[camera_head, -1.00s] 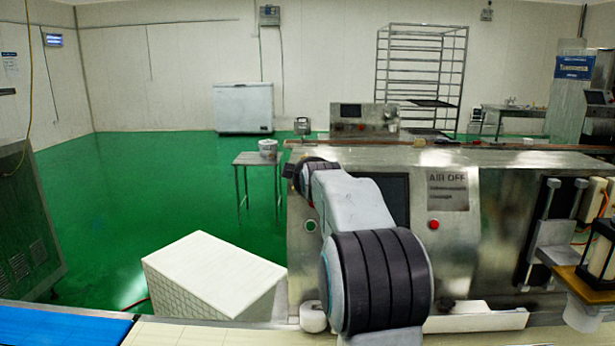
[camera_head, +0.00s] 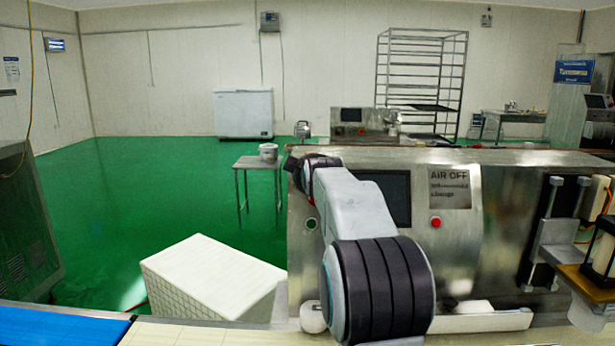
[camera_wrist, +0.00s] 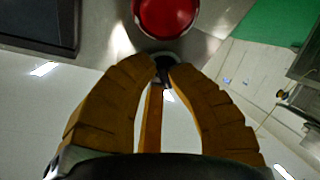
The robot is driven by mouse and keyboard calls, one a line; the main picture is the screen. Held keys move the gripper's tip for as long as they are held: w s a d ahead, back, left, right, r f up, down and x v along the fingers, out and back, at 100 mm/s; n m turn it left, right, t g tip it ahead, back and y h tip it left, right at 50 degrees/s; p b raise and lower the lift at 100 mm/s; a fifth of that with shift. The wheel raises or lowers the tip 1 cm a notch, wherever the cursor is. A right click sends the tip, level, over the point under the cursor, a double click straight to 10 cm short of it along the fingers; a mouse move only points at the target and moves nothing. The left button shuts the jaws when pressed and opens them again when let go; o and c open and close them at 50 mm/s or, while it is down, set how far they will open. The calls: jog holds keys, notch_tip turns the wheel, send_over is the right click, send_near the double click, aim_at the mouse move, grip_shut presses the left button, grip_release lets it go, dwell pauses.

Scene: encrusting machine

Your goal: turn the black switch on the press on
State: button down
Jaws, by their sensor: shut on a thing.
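The press (camera_head: 500,215) is the steel machine in front of me in the head view, with my arm in front of its left part. In the wrist view, a small black switch (camera_wrist: 162,68) on its steel panel lies between the two brown fingertips of my gripper (camera_wrist: 166,72). The fingers are shut on the switch, with a gap behind the tips. I cannot tell which way the switch is turned. In the head view, the switch and the fingertips are hidden or too small to make out.
A large red button (camera_wrist: 165,15) sits close above the fingertips in the wrist view. A white box (camera_head: 212,272) stands at left.

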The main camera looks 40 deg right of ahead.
jog(key=shift+d+f, duration=0.1)
jog(key=shift+f, duration=0.05)
jog(key=c, duration=1.2)
grip_release()
jog(key=shift+v, duration=6.05)
jog(key=shift+o, duration=0.5)
